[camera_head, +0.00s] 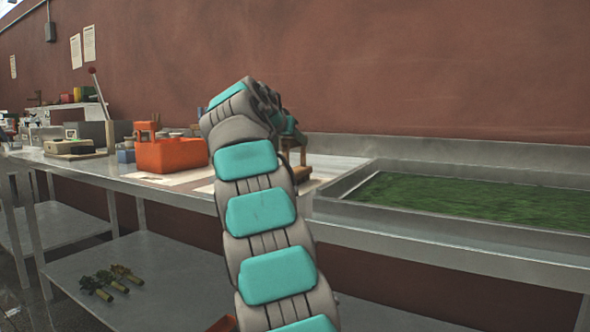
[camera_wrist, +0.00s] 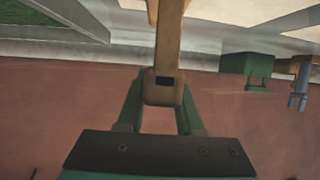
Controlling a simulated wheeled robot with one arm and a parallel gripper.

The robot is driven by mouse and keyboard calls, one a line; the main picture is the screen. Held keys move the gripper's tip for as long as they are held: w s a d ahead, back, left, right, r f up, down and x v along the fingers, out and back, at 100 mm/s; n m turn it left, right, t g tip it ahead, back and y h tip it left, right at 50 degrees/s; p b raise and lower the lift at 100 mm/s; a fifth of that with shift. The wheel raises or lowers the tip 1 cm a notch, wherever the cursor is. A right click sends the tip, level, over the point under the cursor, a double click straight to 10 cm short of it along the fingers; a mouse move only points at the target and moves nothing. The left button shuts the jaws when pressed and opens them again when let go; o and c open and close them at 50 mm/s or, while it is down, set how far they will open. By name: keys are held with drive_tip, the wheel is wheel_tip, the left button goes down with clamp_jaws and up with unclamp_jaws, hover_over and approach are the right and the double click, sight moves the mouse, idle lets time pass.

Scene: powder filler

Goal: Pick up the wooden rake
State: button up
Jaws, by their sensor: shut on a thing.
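The wooden rake (camera_wrist: 168,35) shows in the wrist view as a tan wooden bar running up from between my green fingers. My gripper (camera_wrist: 162,92) is shut on its blocky near end, which has a small dark slot. The rake's far end runs out of the top of the frame. In the head view my arm hides most of the gripper, and brown wooden parts (camera_head: 296,157) show just right of my wrist. I cannot tell there which of them belong to the rake.
A metal tray (camera_head: 345,182) of green material lies on the bench at right. An orange bin (camera_head: 170,156) stands left of my arm. In the wrist view a green block (camera_wrist: 247,65) and a blue item (camera_wrist: 298,88) are at right. The red wall (camera_head: 430,65) is behind.

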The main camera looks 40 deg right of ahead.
clamp_jaws()
idle(0.8)
